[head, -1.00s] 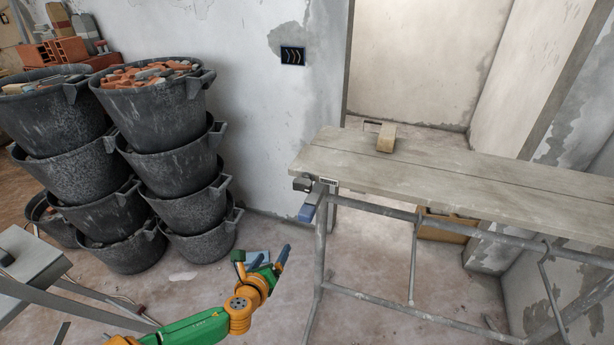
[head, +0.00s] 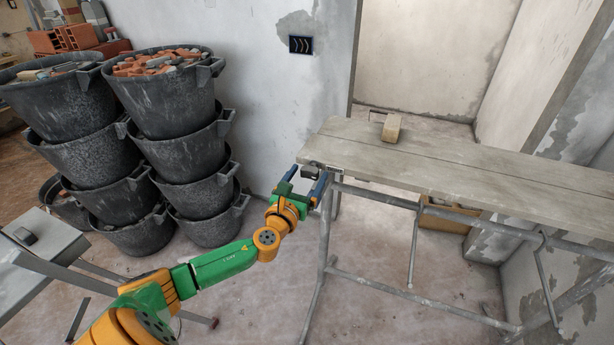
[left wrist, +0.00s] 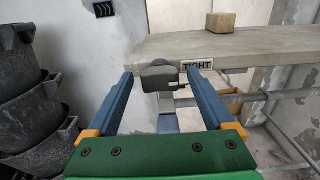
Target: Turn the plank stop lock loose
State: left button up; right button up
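The plank stop lock (left wrist: 160,76) is a dark block with a rounded top at the near left end of the plank (head: 430,170). A label beside it (left wrist: 198,65) reads TIGHT. A blue-grey lever (left wrist: 168,124) hangs below the block. My left gripper (head: 303,180) is at this plank end; in the left wrist view its two blue fingers (left wrist: 160,88) are open, one on each side of the lock. I cannot tell whether they touch it. In the head view the gripper partly hides the lock (head: 311,166). My right gripper is out of view.
A wooden block (head: 391,128) lies on the plank. Metal trestle legs and rails (head: 430,287) stand below it. Stacked black buckets (head: 175,140) with rubble stand at left, against the wall. A grey bench (head: 40,250) is at lower left. The floor between is mostly clear.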

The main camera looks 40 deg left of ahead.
pick_arm(q)
jog(key=c, duration=1.2)
jog(key=shift+f, duration=0.1)
jog(key=shift+n, duration=0.3)
jog(key=n+b, duration=0.1)
jog(key=n, duration=0.2)
jog(key=shift+a+n, duration=0.1)
jog(key=shift+n, duration=0.2)
jog(key=n+b, duration=0.1)
jog(key=n, duration=0.4)
jog(key=shift+n, duration=0.3)
jog(key=n, duration=1)
jog(key=shift+f, duration=0.1)
jog(key=shift+n, duration=0.3)
